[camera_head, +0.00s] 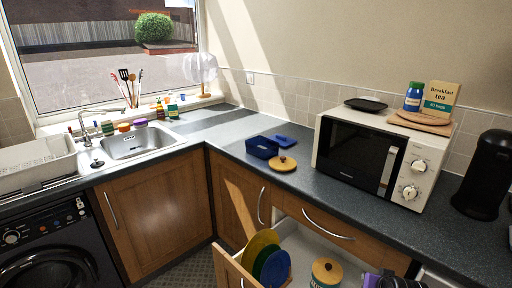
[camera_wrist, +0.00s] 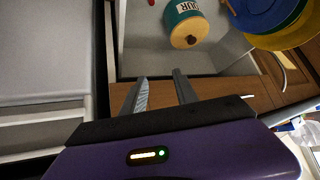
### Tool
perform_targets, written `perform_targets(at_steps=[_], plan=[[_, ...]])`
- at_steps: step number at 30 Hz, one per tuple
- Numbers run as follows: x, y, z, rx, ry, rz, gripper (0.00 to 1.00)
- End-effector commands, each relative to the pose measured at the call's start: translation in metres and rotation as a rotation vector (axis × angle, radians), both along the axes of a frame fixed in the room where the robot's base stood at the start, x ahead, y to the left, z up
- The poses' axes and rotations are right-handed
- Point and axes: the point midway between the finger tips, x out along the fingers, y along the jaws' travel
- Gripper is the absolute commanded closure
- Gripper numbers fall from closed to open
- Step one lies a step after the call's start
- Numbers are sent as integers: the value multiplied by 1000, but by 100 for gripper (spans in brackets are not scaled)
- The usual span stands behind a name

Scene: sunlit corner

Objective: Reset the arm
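My gripper (camera_wrist: 160,77) is open, its two fingers apart with nothing seen between them. In the wrist view the fingers overlap the wooden drawer front (camera_wrist: 215,86); I cannot tell whether they touch it. In the head view a purple and black part of my gripper (camera_head: 385,281) shows at the bottom edge, right of the open drawer. Its fingertips are out of sight there.
The open drawer holds a flour canister (camera_head: 325,272) and upright coloured plates (camera_head: 259,252). Above, the worktop carries a microwave (camera_head: 375,155), a blue container (camera_head: 262,147), a wooden lid (camera_head: 282,164) and a black appliance (camera_head: 484,178). The sink (camera_head: 138,142) is left.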

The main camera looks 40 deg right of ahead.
Motion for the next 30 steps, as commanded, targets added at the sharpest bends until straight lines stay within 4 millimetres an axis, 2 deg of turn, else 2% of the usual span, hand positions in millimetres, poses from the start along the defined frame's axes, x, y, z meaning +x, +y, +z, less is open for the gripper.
perform_targets(at_steps=[1,6,10,13,17,21,27,30], plan=[[9,22,-1,-57,-41,36,65],[29,92,24,-243,-186,147,65],[29,150,45,-344,-285,235,65],[22,195,63,-404,-355,306,65],[3,250,86,-459,-436,400,65],[-23,304,110,-490,-511,509,65],[-69,366,134,-476,-568,682,65],[-93,389,134,-438,-556,773,65]])
